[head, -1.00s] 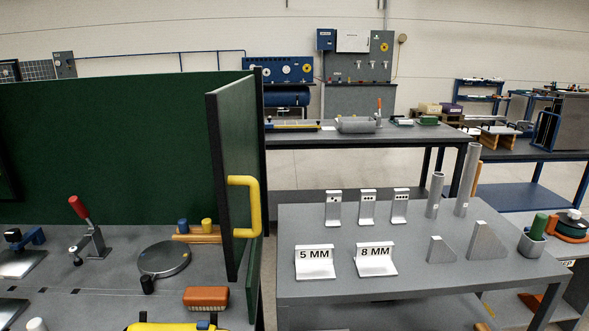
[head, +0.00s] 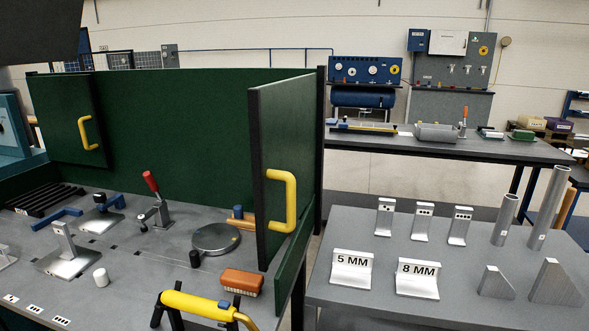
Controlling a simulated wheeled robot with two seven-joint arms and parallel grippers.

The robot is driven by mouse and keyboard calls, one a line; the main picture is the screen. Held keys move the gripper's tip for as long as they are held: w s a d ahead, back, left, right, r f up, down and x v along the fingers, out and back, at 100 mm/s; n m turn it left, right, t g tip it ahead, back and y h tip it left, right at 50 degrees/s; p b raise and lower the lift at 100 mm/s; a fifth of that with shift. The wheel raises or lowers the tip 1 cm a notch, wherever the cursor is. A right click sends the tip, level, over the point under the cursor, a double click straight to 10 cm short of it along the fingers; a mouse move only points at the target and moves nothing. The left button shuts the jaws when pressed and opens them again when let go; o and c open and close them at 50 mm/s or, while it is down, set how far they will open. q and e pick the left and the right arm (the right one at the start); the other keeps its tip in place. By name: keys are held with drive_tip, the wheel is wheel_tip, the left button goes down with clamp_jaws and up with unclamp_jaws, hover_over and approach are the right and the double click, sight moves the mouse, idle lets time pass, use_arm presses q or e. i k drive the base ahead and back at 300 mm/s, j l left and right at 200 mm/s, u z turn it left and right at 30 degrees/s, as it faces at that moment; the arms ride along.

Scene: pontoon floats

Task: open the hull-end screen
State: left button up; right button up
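A dark green screen (head: 200,110) stands along the back of the grey bench. At its right end a green panel with a black edge (head: 268,180) stands swung out toward me, with a yellow handle (head: 290,200) on its face. At the left another green panel (head: 65,105) carries a yellow handle (head: 89,133). I cannot tell which panel is the hull-end one. Neither gripper is in view, and nothing touches either handle.
The grey bench (head: 150,235) holds a red-handled clamp (head: 154,200), a round grey disc (head: 215,238), an orange brush (head: 241,281) and a yellow-barred tool (head: 200,305). A side table (head: 390,245) at right holds labelled brackets. A dark shape covers the top left corner.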

sight(65, 108)
drive_tip(key=u, duration=1.25)
drive_tip(key=z, duration=0.6)
drive_tip(key=j+z, duration=1.25)
